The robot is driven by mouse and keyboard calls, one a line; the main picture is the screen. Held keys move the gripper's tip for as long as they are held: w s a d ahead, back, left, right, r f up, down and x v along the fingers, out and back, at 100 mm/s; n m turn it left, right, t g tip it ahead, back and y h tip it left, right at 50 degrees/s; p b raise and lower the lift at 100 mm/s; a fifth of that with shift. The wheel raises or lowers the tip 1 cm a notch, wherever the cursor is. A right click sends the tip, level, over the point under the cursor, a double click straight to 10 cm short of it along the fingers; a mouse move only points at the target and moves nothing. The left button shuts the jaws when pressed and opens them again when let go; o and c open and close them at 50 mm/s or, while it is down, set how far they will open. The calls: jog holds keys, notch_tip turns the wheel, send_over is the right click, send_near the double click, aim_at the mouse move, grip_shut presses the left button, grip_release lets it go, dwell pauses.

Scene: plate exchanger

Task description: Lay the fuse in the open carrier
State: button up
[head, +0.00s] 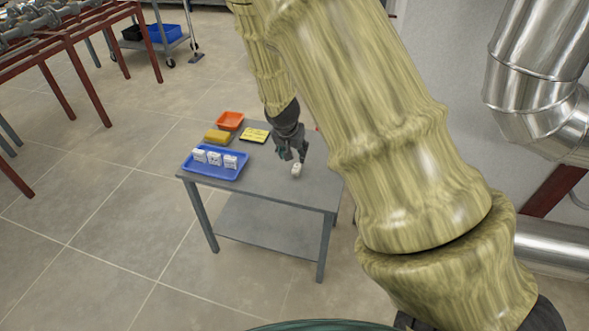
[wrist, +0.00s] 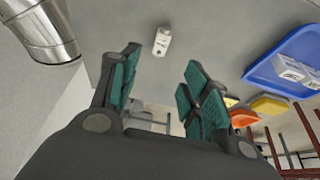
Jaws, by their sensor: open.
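A small white piece with dark marks (head: 296,170) stands alone on the grey table near its front right; it also shows in the wrist view (wrist: 162,42). I cannot tell whether it is the fuse or the carrier. Several white blocks (head: 214,158) stand in a row in a blue tray (head: 226,174) at the table's left; at least two also show in the wrist view (wrist: 290,70). My gripper (head: 292,154) is just above and behind the lone piece. In the wrist view its teal-padded fingers (wrist: 163,62) are apart and empty, with the piece beyond their tips.
The grey table (head: 262,190) also holds an orange tray (head: 230,121), a mustard-yellow item (head: 217,136) and a yellow label plate (head: 255,135) at the back. Metal ducting (head: 540,80) stands at the right. The tabletop between the blue tray and the lone piece is clear.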

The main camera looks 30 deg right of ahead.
aim_at(297, 166)
jog(key=shift+b+x, duration=0.3)
jog(key=shift+x, duration=4.8)
jog(key=shift+s+a, duration=0.1)
jog(key=shift+s, duration=0.05)
grip_shut()
